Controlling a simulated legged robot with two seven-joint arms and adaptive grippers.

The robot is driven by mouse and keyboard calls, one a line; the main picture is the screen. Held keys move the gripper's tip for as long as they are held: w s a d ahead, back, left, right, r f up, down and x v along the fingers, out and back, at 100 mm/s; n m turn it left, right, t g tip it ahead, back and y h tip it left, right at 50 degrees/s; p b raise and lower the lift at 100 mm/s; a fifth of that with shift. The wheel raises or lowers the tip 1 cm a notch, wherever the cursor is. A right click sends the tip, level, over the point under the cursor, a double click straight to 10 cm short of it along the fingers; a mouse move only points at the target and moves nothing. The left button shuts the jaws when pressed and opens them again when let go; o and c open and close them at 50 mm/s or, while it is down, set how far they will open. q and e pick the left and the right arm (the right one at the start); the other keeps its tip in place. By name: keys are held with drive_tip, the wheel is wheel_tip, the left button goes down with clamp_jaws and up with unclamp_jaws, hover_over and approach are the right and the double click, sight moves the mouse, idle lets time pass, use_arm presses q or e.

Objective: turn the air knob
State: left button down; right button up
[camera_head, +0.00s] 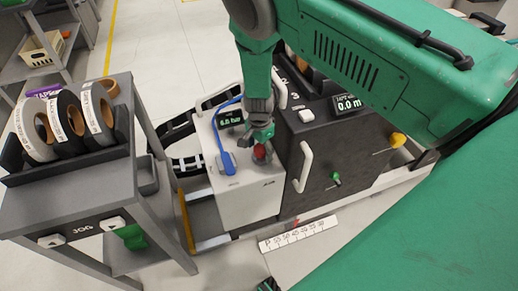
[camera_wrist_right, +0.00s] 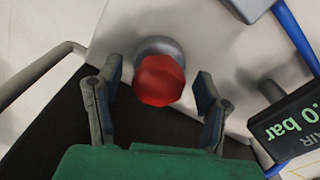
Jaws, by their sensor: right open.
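The red air knob (camera_head: 260,152) sits on top of the white air unit (camera_head: 250,197), beside its small pressure display (camera_head: 229,118). In the right wrist view the knob (camera_wrist_right: 160,80) is red and faceted on a grey round base. My right gripper (camera_head: 262,137) reaches down over it from above. In the right wrist view its two fingers (camera_wrist_right: 158,84) stand apart on either side of the knob, with a visible gap at each side. The display (camera_wrist_right: 290,125) shows there partly cut off, reading "bar". I cannot identify my left gripper in either view.
A blue hose (camera_head: 219,145) runs along the unit's top. A dark machine (camera_head: 335,145) with a white handle (camera_head: 302,167) stands close on the right. A grey cart (camera_head: 75,190) with tape rolls is at left. A small dark object is cut off at the bottom edge.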

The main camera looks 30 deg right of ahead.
drive_tip(key=shift+a+r, duration=0.2)
drive_tip(key=shift+d+f, duration=0.2)
drive_tip(key=shift+d, duration=0.4)
drive_tip(key=c, duration=1.1)
drive_tip(key=shift+d, duration=0.3)
drive_tip(key=shift+c, duration=0.3)
drive_tip(key=shift+w+a, duration=0.1)
drive_tip(key=shift+a, duration=0.5)
use_arm(q)
drive_tip(key=shift+d+r, duration=0.25)
drive_tip(key=shift+d, duration=0.3)
use_arm(e)
drive_tip(key=shift+d, duration=0.2)
use_arm(q)
drive_tip(key=shift+a, duration=0.15)
use_arm(e)
drive_tip(key=shift+a, duration=0.25)
drive_tip(key=o, duration=1.2)
drive_tip(key=shift+c, duration=0.2)
use_arm(q)
drive_tip(key=shift+a+f, duration=0.1)
drive_tip(key=shift+a, duration=0.1)
use_arm(e)
drive_tip(key=shift+a+r, duration=0.1)
